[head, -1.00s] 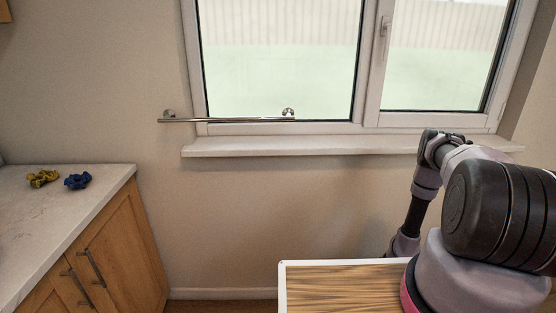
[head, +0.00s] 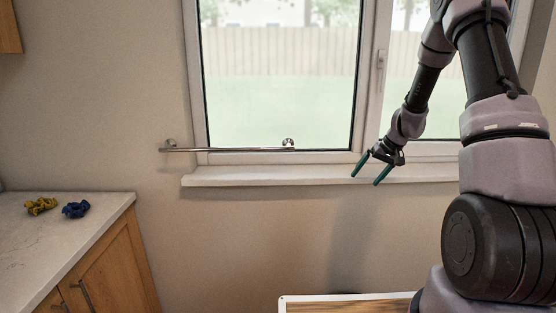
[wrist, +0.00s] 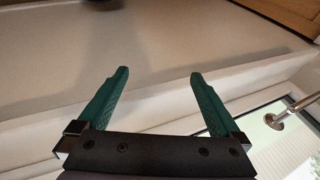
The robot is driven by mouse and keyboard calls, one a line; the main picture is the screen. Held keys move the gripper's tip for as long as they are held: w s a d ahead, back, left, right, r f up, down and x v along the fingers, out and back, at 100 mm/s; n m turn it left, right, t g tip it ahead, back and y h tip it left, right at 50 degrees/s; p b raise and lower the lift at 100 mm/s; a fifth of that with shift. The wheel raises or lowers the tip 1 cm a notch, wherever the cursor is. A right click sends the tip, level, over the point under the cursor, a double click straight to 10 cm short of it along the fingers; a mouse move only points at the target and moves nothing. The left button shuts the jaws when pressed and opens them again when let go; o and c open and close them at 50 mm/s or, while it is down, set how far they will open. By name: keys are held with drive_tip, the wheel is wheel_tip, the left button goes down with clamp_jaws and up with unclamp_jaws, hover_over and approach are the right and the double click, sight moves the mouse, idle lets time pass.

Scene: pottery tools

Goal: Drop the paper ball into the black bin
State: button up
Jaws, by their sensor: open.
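My gripper (head: 364,179) is raised in front of the window sill in the head view, its two green fingers spread and empty. In the wrist view my gripper (wrist: 159,73) is open with nothing between the fingers. Two small crumpled things, one yellow (head: 41,206) and one blue (head: 76,209), lie on the counter at the left, far from my gripper. I cannot tell whether either is paper.
A pale counter (head: 40,240) over wooden cabinets stands at the left. A metal rail (head: 225,149) runs below the window, above the white sill (head: 290,177). A wood-topped board with a white rim (head: 360,297) is at the bottom. The space between counter and arm looks clear.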

drive_tip(key=s+a+r, duration=0.2)
drive_tip(key=s+r, duration=0.2)
drive_tip(key=r, duration=0.3)
drive_tip(key=s+a+r+t, duration=0.1)
drive_tip(key=s+r, duration=0.2)
drive_tip(key=r, duration=0.3)
drive_tip(key=s+a+r, duration=0.2)
drive_tip(key=s+r, duration=0.2)
drive_tip(key=r, duration=0.3)
drive_tip(key=s+r+m+t+h, duration=0.1)
drive_tip(key=s+r, duration=0.3)
drive_tip(key=s, duration=0.7)
drive_tip(key=s+a+r+m+t+h, duration=0.1)
drive_tip(key=s+r, duration=0.4)
drive_tip(key=s, duration=0.5)
drive_tip(key=shift+s+a+r+m+t, duration=0.3)
drive_tip(key=shift+s+m+t, duration=0.1)
drive_tip(key=shift+m, duration=0.4)
